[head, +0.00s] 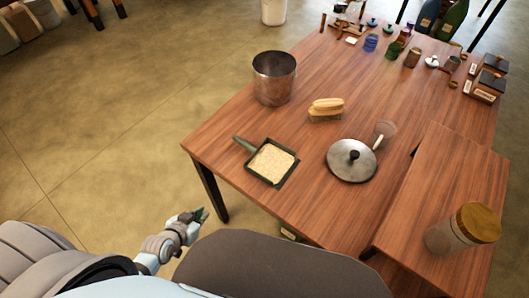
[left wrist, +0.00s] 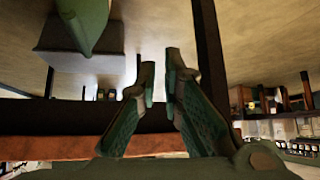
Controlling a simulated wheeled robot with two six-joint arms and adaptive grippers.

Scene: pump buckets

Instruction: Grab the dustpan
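The dustpan (head: 283,178) lies on the wooden table (head: 222,133) near its front left edge, filled with pale grainy material. Its grey-green handle (head: 244,144) points left, towards the table edge. My left gripper (head: 203,214) is below and left of the dustpan in the head view, outside the table edge and apart from it. In the left wrist view its two fingers (left wrist: 160,78) stand slightly apart with nothing between them. I cannot identify the dustpan for sure in that view. My right gripper is not in view.
A metal pot (head: 274,78) stands behind the dustpan. A brush (head: 326,110) and a lid (head: 351,160) lie to its right. A raised wooden stand (head: 440,190) holds a lidded jar (head: 463,229). A dark table leg (head: 210,190) is near my left gripper.

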